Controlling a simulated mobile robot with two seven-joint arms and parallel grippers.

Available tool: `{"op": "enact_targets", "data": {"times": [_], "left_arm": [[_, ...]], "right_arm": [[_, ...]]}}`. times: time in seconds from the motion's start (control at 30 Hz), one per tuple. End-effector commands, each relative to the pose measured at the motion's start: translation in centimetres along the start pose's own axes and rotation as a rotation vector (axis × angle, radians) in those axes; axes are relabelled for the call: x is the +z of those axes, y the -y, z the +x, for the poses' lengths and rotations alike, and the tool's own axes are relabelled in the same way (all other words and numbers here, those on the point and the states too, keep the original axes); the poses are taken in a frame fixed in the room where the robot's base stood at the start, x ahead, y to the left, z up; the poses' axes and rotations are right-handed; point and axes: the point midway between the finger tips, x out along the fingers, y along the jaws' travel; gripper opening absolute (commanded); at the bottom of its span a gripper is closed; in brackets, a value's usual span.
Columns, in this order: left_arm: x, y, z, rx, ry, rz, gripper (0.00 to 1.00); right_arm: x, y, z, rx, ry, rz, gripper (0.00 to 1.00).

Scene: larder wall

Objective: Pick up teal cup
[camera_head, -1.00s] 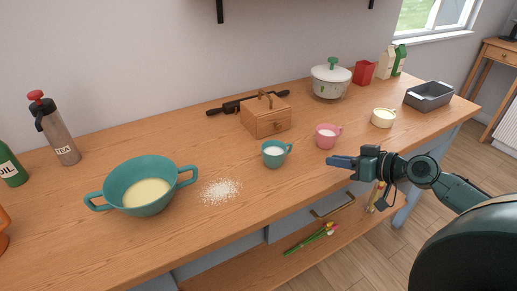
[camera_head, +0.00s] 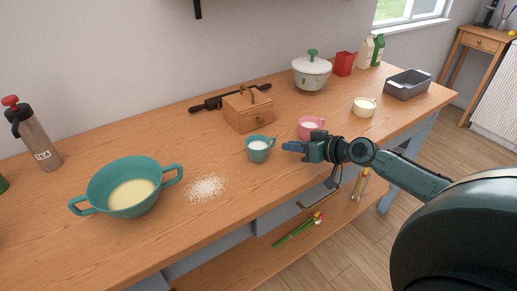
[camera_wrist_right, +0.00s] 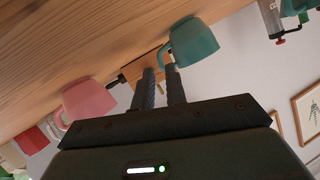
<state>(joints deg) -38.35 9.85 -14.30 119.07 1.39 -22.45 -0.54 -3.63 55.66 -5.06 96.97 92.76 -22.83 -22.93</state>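The teal cup (camera_head: 257,152) stands upright on the wooden counter with white contents inside. Its handle is on its right side, towards my right gripper (camera_head: 289,147). The right gripper is just right of the handle, low over the counter's front part, with a small gap to the cup. In the right wrist view the picture is tilted; the teal cup (camera_wrist_right: 196,45) shows just beyond the fingertips (camera_wrist_right: 161,72). The two fingers are apart with nothing between them, so the gripper is open and empty. My left gripper is not in view.
A pink cup (camera_head: 306,132) stands close behind the right gripper. A cream cup (camera_head: 364,108) is further right. A wooden box (camera_head: 243,113) stands behind the teal cup. White grains (camera_head: 206,188) and a big teal bowl (camera_head: 112,189) lie left. Bare counter lies in front of the teal cup.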

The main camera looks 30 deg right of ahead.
Motion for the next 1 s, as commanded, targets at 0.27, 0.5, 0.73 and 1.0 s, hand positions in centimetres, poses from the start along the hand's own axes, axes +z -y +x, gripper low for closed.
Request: {"op": "enact_targets", "data": {"times": [0.27,0.5,0.73,1.0], "left_arm": [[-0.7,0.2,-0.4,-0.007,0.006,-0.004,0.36],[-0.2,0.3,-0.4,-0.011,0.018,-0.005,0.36],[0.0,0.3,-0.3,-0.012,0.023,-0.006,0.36],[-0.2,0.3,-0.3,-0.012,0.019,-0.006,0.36]], "right_arm": [[-0.5,-0.1,3.4,-0.001,-0.003,0.001,0.13],[-0.3,-0.1,4.8,-0.001,0.000,-0.001,0.13],[-0.3,-0.1,4.7,-0.001,0.000,-0.001,0.09],[-0.3,-0.1,4.7,-0.001,0.000,-0.001,0.00]]}}
